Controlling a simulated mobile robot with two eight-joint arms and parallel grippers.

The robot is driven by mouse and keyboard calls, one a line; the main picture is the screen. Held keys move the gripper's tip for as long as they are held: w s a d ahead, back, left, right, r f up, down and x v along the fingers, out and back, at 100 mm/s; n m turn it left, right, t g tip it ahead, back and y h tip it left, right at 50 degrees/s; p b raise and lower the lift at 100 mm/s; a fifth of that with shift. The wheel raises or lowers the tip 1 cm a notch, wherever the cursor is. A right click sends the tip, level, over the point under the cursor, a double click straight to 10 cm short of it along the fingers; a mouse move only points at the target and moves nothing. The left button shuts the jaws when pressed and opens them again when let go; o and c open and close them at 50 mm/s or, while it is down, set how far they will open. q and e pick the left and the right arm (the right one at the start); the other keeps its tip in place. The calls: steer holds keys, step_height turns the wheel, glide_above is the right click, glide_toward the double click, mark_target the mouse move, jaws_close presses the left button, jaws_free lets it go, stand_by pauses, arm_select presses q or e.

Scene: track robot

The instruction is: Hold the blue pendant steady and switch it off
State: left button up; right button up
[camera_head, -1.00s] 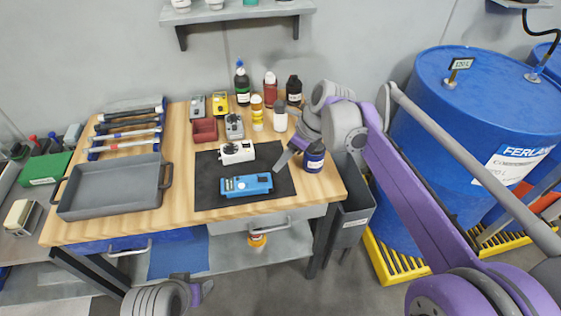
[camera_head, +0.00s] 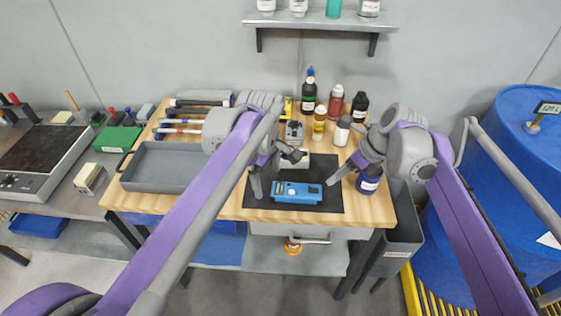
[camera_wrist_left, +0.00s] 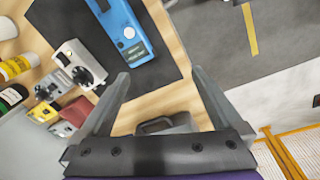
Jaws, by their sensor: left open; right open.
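The blue pendant (camera_head: 297,193) lies flat on a black mat (camera_head: 325,201) on the wooden bench, with a white round knob or button near its left end. In the left wrist view the blue pendant (camera_wrist_left: 124,32) lies beyond the fingers, at the upper left. My left gripper (camera_head: 273,171) is open and empty, over the mat by the pendant's left end; its fingers (camera_wrist_left: 160,76) stand apart in the wrist view. My right gripper (camera_head: 345,175) is open near the pendant's right end, apart from it. Its far finger is hard to make out.
A pale device (camera_head: 294,161) sits behind the pendant, partly hidden by my left gripper. A grey tray (camera_head: 163,172) is at the left.

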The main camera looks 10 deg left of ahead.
mark_target(280, 188)
arm_select(q)
steer(key=w+d+n+g, duration=0.1)
steer(key=w+d+n, duration=0.1)
steer(key=w+n, duration=0.3)
steer(key=shift+m, duration=0.3)
steer(key=f, duration=1.1)
steer(key=shift+w+d, duration=0.15)
steer(key=shift+w, duration=0.1)
